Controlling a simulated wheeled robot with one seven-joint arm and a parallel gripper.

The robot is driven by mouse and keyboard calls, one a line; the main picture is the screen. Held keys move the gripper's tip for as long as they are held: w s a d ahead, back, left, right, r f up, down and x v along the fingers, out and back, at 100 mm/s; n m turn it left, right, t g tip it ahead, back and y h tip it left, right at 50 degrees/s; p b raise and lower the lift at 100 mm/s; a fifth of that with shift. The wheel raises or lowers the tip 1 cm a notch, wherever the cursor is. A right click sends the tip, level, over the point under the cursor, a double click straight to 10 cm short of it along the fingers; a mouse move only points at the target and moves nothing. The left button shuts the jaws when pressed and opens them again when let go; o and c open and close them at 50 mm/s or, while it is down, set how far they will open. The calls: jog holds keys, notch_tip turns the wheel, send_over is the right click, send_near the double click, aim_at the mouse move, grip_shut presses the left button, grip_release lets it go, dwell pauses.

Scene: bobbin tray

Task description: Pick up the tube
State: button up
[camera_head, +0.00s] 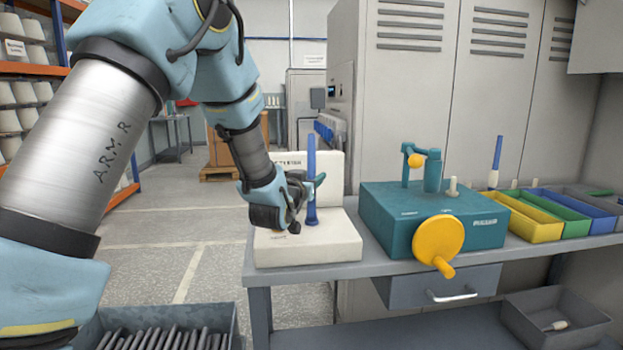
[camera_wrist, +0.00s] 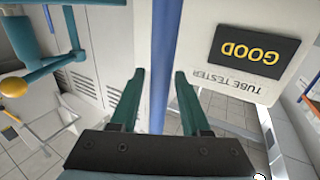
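A tall blue tube (camera_head: 311,165) stands upright on the cream tube tester (camera_head: 335,245) at the bench's left end. The tube also shows in the wrist view (camera_wrist: 163,50), running between my two teal fingers. My gripper (camera_head: 308,188) is at the tube's lower half, coming from the left. In the wrist view the fingers (camera_wrist: 159,80) are apart, with a visible gap on each side of the tube. The tester's display (camera_wrist: 256,51) reads GOOD. My gripper partly covers the tester's front in the head view.
A teal machine with a yellow handwheel (camera_head: 438,240) stands right of the tester. Yellow, green and blue trays (camera_head: 525,222) sit farther right, with another blue-and-white tube (camera_head: 496,160) upright behind. A grey bin of dark rods (camera_head: 165,325) is at lower left.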

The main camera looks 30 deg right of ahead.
grip_shut()
dwell(0.4)
